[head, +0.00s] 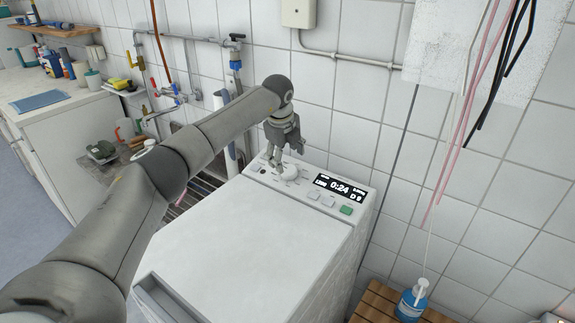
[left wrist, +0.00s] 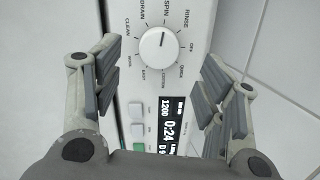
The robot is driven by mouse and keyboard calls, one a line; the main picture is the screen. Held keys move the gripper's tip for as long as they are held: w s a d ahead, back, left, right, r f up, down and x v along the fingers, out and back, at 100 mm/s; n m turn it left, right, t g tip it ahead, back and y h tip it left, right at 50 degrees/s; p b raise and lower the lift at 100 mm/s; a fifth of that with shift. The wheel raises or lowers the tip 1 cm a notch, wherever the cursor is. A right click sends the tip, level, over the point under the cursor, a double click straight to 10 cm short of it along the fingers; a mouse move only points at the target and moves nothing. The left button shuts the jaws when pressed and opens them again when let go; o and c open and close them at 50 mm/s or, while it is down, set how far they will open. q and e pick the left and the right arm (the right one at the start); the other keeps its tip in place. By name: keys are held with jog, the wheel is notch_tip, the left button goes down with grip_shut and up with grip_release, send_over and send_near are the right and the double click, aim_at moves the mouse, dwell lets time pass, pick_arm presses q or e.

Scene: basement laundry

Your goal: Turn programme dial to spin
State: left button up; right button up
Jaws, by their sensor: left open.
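The washing machine (head: 250,240) is white, with a control panel along its back edge. Its white round programme dial (head: 289,173) also shows in the left wrist view (left wrist: 157,48), ringed by printed labels including CLEAN, DRAIN, SPIN, RINSE, OFF and QUICK. The short dark mark on the dial points up, roughly toward SPIN. My left gripper (head: 284,155) is over the panel at the dial. In the left wrist view its fingers (left wrist: 160,72) are open, one on each side of the dial with gaps between. My right gripper is not in view.
A lit display (head: 340,188) reads 0:24, with several buttons below it, one green (head: 346,210). A tiled wall stands close behind the machine. Pink and black cords (head: 470,110) hang at right. A blue bottle (head: 411,300) stands on a slatted wooden surface (head: 375,302).

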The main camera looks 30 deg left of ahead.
pick_arm(q)
jog(key=v, duration=0.6)
dwell(0.3)
